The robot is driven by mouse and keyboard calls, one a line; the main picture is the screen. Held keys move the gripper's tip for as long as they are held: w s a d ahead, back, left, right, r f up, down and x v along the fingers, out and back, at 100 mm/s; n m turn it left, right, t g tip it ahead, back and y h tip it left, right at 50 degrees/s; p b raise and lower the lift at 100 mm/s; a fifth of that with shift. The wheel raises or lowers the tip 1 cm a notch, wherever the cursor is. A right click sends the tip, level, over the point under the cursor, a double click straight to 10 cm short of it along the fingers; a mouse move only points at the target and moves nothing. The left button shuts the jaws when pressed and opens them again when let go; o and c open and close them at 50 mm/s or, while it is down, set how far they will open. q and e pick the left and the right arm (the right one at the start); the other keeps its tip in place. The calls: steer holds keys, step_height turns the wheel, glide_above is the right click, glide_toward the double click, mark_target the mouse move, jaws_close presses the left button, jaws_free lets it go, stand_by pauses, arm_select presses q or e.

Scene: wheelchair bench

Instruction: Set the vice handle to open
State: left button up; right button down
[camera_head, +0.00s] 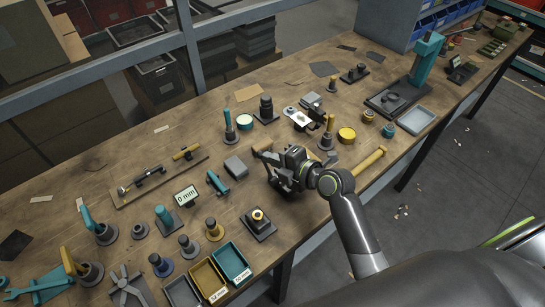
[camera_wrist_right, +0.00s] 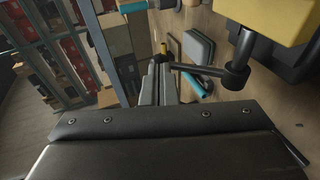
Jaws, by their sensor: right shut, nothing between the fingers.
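A yellow bar-shaped grip (camera_head: 370,163), which looks like the vice handle, sticks out at the bench's front edge, just right of my right wrist. In the right wrist view a large yellow block (camera_wrist_right: 283,18) at upper right, probably the same grip, joins a dark rod and round joint (camera_wrist_right: 237,73). My right gripper (camera_head: 272,162) is over the front middle of the bench, left of the yellow grip. Its fingers are shut and empty, and apart from the grip. My arm and gripper hide most of what the grip is fixed to. My left gripper is not in view.
The wooden bench (camera_head: 330,72) holds many small fixtures. A grey block (camera_head: 236,167) and a teal tool (camera_head: 218,182) lie left of my gripper. A yellow round part (camera_head: 347,135) stands behind the grip. Open bins (camera_head: 232,263) sit at the front edge.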

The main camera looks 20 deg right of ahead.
steer(key=shift+w+a+f+g+h+p, duration=0.15)
steer(key=shift+w+a+g, duration=0.05)
steer(key=shift+w+g, duration=0.25)
steer(key=shift+w+a+f+g+h+p, duration=0.15)
steer(key=shift+w+a+g, duration=0.05)
steer(key=shift+w+g, duration=0.2)
